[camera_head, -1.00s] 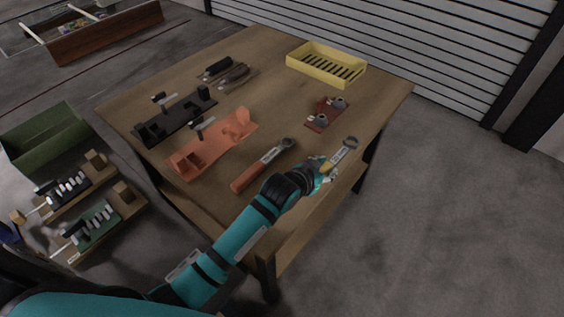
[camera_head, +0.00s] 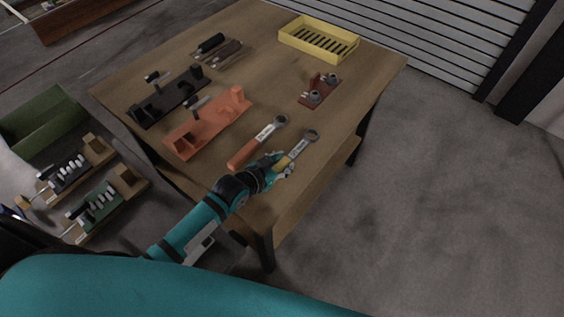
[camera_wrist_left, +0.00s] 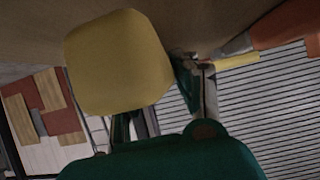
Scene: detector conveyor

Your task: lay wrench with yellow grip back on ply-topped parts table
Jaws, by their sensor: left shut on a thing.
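The wrench with yellow grip (camera_head: 299,149) is at the right front edge of the ply-topped parts table (camera_head: 245,185). Its ring end points away toward the back right. My left gripper (camera_head: 281,166) is shut on its yellow grip, which shows large in the left wrist view (camera_wrist_left: 118,62). The wrench is over or on the ply top; I cannot tell whether it touches. A wrench with orange-red grip (camera_head: 257,143) lies just left of it, roughly parallel. My right gripper is not in view.
An orange fixture (camera_head: 208,122), a black fixture (camera_head: 168,98), a dark red bracket (camera_head: 318,92) and a yellow slotted tray (camera_head: 318,42) stand on the table. A green bin (camera_head: 45,122) is at the left.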

